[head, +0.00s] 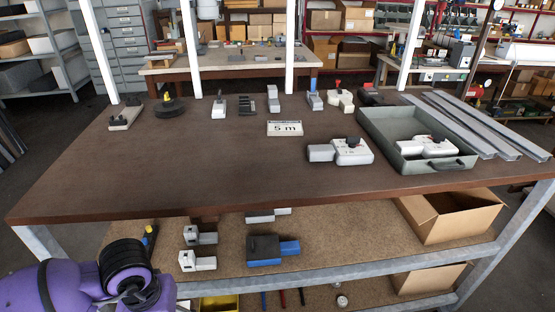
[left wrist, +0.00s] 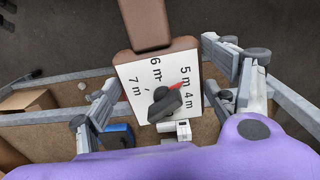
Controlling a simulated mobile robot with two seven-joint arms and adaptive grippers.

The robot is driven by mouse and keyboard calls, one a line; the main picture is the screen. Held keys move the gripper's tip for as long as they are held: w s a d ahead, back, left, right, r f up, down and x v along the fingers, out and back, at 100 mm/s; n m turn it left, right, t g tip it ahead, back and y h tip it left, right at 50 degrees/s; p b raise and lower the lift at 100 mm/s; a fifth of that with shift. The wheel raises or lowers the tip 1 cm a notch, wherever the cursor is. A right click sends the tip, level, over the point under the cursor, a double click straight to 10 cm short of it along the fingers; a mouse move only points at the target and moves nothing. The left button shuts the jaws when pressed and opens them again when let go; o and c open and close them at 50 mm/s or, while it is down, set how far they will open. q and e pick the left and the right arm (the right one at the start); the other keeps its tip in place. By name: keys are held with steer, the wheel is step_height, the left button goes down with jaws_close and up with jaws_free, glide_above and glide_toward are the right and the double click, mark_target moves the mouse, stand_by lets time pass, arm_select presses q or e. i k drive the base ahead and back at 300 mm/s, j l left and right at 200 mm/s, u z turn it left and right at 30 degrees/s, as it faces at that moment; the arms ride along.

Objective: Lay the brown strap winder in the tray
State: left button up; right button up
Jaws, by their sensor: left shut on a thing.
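The brown strap winder (left wrist: 150,22) shows in the left wrist view. It has a brown body and a white dial plate (left wrist: 135,85) marked 4 m to 7 m, with a dark knob whose red tip points toward the 5 m side. My left gripper (left wrist: 162,66) has a finger on each side of it and is shut on it. The winder and left fingers cannot be made out in the head view, where only my purple left arm shows at lower left. The grey-green tray (head: 384,124) stands at the table's right and holds a white winder (head: 428,147). My right gripper is not in view.
A white winder with a grey end (head: 340,151) lies left of the tray. Small devices line the back edge; long metal profiles (head: 470,120) lie right of the tray. The table's left and front are clear. A lower shelf holds parts and boxes.

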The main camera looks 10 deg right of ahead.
mark_target(400, 130)
steer(key=l+z, duration=0.1)
steer(key=l, duration=0.4)
steer(key=l+z, duration=0.1)
steer(key=l, duration=0.4)
steer(key=l+z, duration=0.1)
steer(key=l, duration=0.35)
steer(key=i+l+z, duration=0.1)
steer(key=l, duration=0.4)
steer(key=i+l+z, duration=0.1)
steer(key=l, duration=0.35)
steer(key=l+z, duration=0.1)
steer(key=l, duration=0.4)
steer(key=i+l+z, duration=0.1)
steer(key=l, duration=0.35)
steer(key=i, duration=0.05)
